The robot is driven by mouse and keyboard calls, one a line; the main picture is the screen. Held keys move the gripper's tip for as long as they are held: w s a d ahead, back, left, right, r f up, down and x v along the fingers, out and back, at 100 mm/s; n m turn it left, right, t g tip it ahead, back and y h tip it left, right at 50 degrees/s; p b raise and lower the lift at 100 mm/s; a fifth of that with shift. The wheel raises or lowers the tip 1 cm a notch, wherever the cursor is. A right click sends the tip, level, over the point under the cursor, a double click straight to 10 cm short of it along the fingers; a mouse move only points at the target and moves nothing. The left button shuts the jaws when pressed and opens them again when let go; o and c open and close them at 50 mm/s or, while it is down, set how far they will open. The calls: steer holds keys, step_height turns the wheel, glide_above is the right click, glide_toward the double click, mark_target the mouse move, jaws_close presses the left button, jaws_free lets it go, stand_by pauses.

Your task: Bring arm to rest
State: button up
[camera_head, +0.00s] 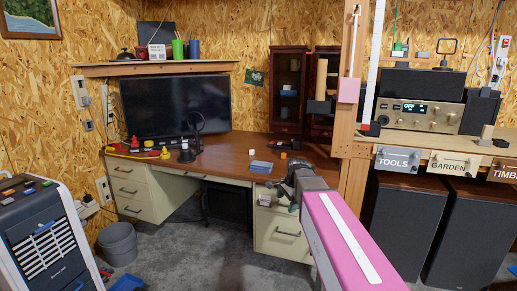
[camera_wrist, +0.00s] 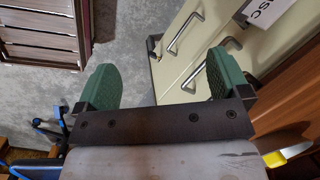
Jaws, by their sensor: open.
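My gripper (camera_head: 288,190) shows in the head view at the end of my pink arm, by the front right edge of the wooden desk (camera_head: 225,150). In the wrist view my gripper (camera_wrist: 163,78) has its two green fingers wide apart with nothing between them. Grey floor and the cream drawer front (camera_wrist: 195,45) of the desk show past the fingers. In the head view the gripper covers part of the right drawer unit (camera_head: 280,238); its fingertips are too small there to make out.
A blue box (camera_head: 261,167) and small blocks lie on the desk near my gripper. A wooden post (camera_head: 350,130) stands right of it, before dark speakers (camera_head: 397,220). A grey bin (camera_head: 119,243) and an air cooler (camera_head: 45,240) stand left. Open floor lies before the desk.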

steer(key=s+d+f+n+h, duration=0.1)
steer(key=s+d+f+n, duration=0.2)
steer(key=s+f+n, duration=0.3)
steer(key=s+d+f+n+h, duration=0.1)
steer(key=s+d+f+n, duration=0.2)
steer(key=s+f+n, duration=0.3)
steer(key=s+f, duration=0.2)
steer(key=s, duration=0.1)
steer(key=shift+s+d+g, duration=0.35)
steer(key=shift+s+g, duration=0.05)
